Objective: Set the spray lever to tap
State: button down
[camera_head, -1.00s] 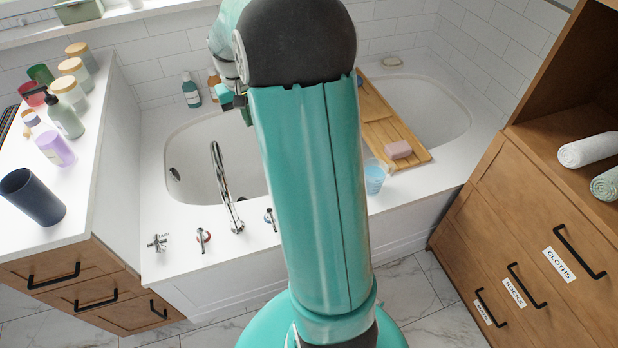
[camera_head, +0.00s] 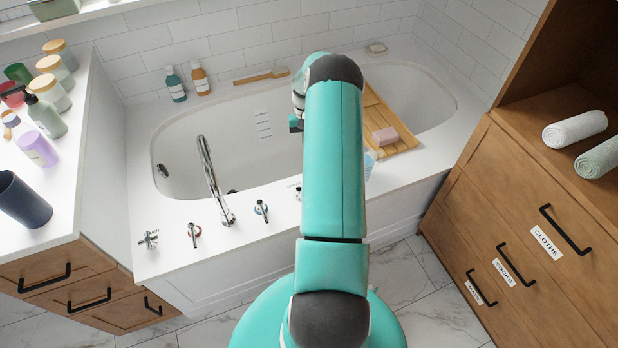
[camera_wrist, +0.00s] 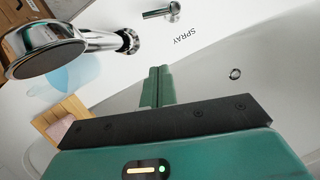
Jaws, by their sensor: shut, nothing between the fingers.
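The spray lever (camera_wrist: 163,12) is a small chrome lever at the top of the wrist view, on the white tub deck. Its thin arm points left in that view, and the label SPRAY (camera_wrist: 184,35) is printed close by. In the head view, a small chrome fitting (camera_head: 298,192) beside my arm may be this lever, but my arm partly hides it. My gripper (camera_wrist: 157,78) is shut and empty, apart from the lever. In the head view only a small dark part of my gripper (camera_head: 296,124) shows, over the tub.
A chrome shower head (camera_wrist: 45,50) stands close to my gripper, near a translucent blue cup (camera_wrist: 75,72). The tall curved spout (camera_head: 208,175), red-marked handle (camera_head: 194,235), blue-marked handle (camera_head: 262,210) and cross handle (camera_head: 148,240) line the deck. A wooden tray (camera_head: 402,128) spans the tub.

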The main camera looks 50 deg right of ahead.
jog(key=shift+f, duration=0.1)
jog(key=x, duration=1)
jog(key=shift+s+a+f, duration=0.15)
jog(key=shift+s+a, duration=0.5)
jog(key=shift+a, duration=0.1)
jog(key=shift+s+a+f, duration=0.1)
jog(key=shift+s+a, duration=0.55)
jog(key=shift+a, duration=0.05)
jog(key=shift+a, duration=0.1)
